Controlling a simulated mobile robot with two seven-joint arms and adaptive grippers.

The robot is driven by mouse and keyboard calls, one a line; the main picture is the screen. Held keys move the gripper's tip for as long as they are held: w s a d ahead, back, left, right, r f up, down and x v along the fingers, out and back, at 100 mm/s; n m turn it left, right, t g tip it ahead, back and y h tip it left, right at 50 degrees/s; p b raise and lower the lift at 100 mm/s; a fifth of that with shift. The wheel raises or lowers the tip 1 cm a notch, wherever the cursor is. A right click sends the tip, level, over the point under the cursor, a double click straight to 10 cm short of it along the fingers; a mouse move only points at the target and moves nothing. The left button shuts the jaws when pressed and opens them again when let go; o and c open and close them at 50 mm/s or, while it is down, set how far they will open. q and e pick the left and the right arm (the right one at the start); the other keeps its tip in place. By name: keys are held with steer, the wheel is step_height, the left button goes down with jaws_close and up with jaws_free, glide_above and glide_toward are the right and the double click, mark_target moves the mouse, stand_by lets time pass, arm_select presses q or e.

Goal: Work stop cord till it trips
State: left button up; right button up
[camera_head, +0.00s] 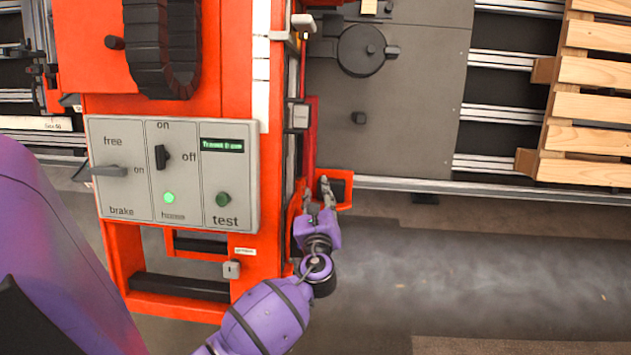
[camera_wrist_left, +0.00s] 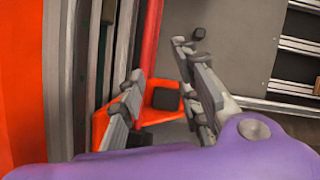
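My left gripper (camera_head: 317,190) is beside the right edge of the orange machine, at an orange bracket (camera_head: 342,186). I cannot tell whether this strip belongs to the stop cord; no separate cord is clear. My right gripper is out of view.
A grey control panel (camera_head: 180,205) with a lever, a switch, a lit green lamp and a test button faces me. A grey plate (camera_head: 415,120) and a wooden pallet (camera_head: 590,105) are at the right. The floor (camera_head: 480,255) in front is clear.

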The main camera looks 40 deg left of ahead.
mark_target(310, 166)
arm_select(q)
steer(key=w+a+m, duration=0.1)
steer(key=a, duration=0.1)
steer(key=w+a+r+m+y+b, duration=0.1)
steer(key=w+a, duration=0.1)
steer(key=w+a+r+m+y, duration=0.1)
steer(key=w+a+m, duration=0.1)
steer(key=shift+w+a+r+b, duration=0.15)
steer(key=shift+a+r+b, duration=0.05)
steer(key=shift+b, duration=0.1)
steer(key=shift+w+a, duration=0.3)
steer(key=shift+w, duration=0.05)
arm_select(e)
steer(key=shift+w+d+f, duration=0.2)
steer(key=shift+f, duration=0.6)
arm_select(q)
steer(key=shift+c, duration=0.2)
jaws_close()
steer(key=shift+s+r, duration=0.1)
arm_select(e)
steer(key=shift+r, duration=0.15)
